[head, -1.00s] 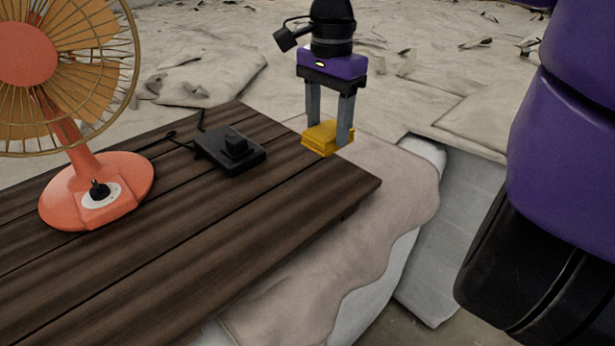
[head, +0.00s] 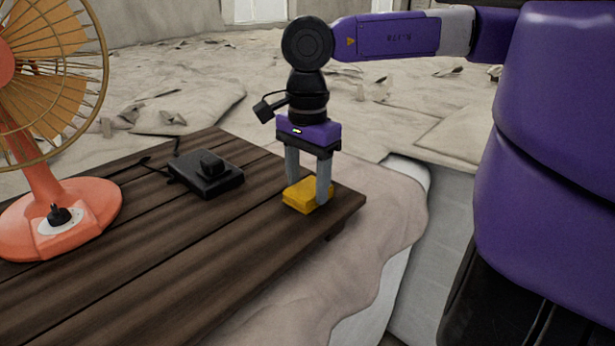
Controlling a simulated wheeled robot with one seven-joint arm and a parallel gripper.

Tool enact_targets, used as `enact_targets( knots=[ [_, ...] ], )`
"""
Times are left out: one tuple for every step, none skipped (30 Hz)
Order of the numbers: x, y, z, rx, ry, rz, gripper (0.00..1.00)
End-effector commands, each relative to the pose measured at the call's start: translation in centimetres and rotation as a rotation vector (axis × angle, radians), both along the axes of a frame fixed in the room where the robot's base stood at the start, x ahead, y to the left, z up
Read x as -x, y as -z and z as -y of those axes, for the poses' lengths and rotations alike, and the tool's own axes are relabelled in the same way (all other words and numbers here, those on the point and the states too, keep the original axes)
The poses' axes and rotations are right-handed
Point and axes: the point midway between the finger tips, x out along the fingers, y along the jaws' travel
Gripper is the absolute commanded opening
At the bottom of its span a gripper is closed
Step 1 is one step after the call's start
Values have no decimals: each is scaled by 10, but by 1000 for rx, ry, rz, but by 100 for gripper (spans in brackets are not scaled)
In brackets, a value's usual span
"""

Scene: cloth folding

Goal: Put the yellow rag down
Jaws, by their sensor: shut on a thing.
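The yellow rag (head: 306,198) is a small folded block near the right corner of the dark wooden table (head: 190,255). My gripper (head: 308,188) points down with one grey finger on each side of the rag and is shut on it. The rag's underside is at or just above the tabletop; I cannot tell if it touches.
A black device (head: 207,174) with a cable lies on the table to the left of the rag. An orange fan (head: 60,215) stands at the table's left. Bare planks lie in front. A pale cloth (head: 390,210) lies beyond the table's right edge.

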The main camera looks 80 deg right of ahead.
Motion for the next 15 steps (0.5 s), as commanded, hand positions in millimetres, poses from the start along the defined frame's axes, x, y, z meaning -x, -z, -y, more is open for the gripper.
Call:
enact_targets(
  knots=[
    [0, 5, 0, -2, 0, -1, 22],
    [1, 5, 0, -2, 0, -2, 17],
    [1, 5, 0, -2, 0, -2, 16],
    [1, 5, 0, -3, 0, -3, 16],
    [1, 5, 0, -3, 0, -3, 16],
    [1, 5, 0, -3, 0, -3, 16],
    [1, 5, 0, -3, 0, -4, 16],
    [1, 5, 0, -3, 0, -4, 60],
    [1, 5, 0, -3, 0, -4, 68],
    [1, 5, 0, -3, 0, -4, 73],
    [1, 5, 0, -3, 0, -3, 76],
    [1, 5, 0, -3, 0, -3, 76],
    [1, 5, 0, -3, 0, -3, 76],
    [1, 5, 0, -3, 0, -3, 76],
    [1, 4, 0, -2, 0, -2, 76]
  ],
)
